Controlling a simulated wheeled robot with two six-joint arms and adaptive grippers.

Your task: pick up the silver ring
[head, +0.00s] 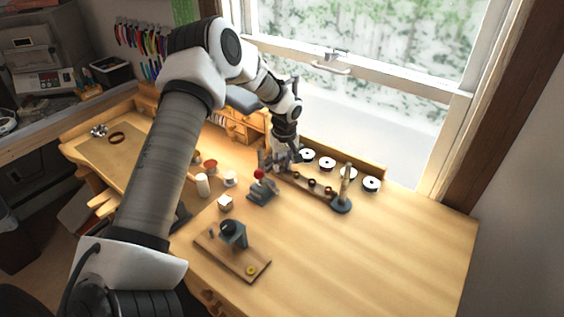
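My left gripper (277,161) reaches in from the left and points down over the back of the wooden workbench. Its fingers are small and dark here, so I cannot tell whether they are open or shut. It is above the left end of a narrow wooden strip (302,184) that carries several small dark round pieces. I cannot make out a silver ring for certain; it may be too small or hidden by the gripper. My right gripper is not in view.
A red ball (259,174) on a grey stand is just left of the gripper. White-and-black discs (371,184) line the back edge. A post with a dark base (342,204) stands right. A wooden board (232,252) lies in front. The bench's right side is clear.

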